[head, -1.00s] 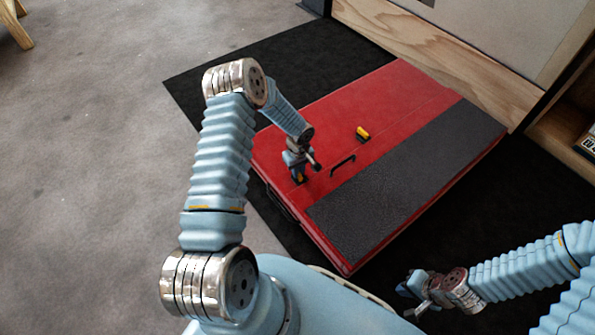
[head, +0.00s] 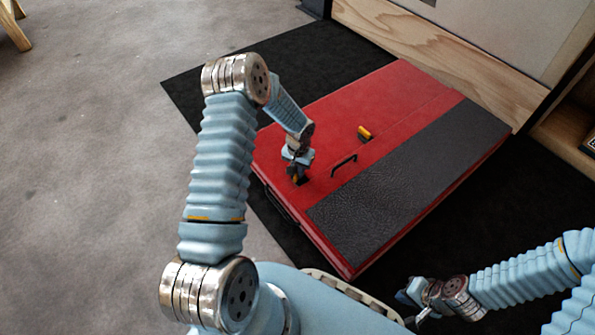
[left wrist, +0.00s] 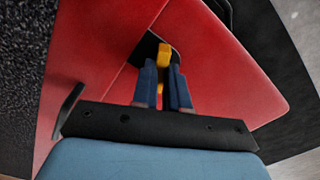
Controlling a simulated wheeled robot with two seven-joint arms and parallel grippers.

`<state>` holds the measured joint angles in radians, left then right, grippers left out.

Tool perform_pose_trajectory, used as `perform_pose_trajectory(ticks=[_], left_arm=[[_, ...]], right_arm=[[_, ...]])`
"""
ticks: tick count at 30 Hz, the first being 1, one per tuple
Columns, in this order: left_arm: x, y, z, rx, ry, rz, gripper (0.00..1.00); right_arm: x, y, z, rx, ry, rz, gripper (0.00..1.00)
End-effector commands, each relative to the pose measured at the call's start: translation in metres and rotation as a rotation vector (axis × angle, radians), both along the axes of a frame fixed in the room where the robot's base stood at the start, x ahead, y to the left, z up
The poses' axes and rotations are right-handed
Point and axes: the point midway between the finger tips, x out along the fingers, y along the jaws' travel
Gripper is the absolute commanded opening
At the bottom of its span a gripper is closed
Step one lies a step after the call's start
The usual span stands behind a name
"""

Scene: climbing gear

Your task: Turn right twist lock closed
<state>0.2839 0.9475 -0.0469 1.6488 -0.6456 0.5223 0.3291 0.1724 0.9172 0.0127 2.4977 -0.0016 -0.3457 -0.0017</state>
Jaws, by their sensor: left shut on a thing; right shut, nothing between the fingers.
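A red case lid (head: 330,110) has two small twist locks with yellow knobs on black plates. One twist lock (head: 296,179) is at the near left, under my left gripper (head: 298,172), which hides most of it. The other lock (head: 364,132) stands apart, further right and back. In the left wrist view, my left gripper (left wrist: 163,92) is shut on the yellow knob (left wrist: 164,54), with a finger on each side. I cannot tell how far that knob is turned. My right gripper (head: 412,298) is shut and empty at the lower right, away from the case.
A black handle (head: 344,165) stands up from the lid between the two locks. A dark textured panel (head: 410,160) covers the lid's right part. The case lies on a black mat (head: 210,85). A wooden board (head: 465,65) runs behind it.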

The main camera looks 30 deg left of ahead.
Motion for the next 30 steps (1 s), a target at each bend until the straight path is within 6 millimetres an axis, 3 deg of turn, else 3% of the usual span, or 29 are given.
perform_pose_trajectory(ticks=[15, 30], left_arm=[[-0.0014, 0.0009, -0.0006, 0.001, 0.003, -0.383, 0.0], [-0.0018, 0.0016, -0.0004, 0.001, 0.004, -0.486, 0.0]], right_arm=[[0.0004, -0.0003, -0.0083, 0.0, -0.002, -0.001, 0.0], [0.0005, -0.0004, -0.0093, 0.0, -0.002, -0.001, 0.0]])
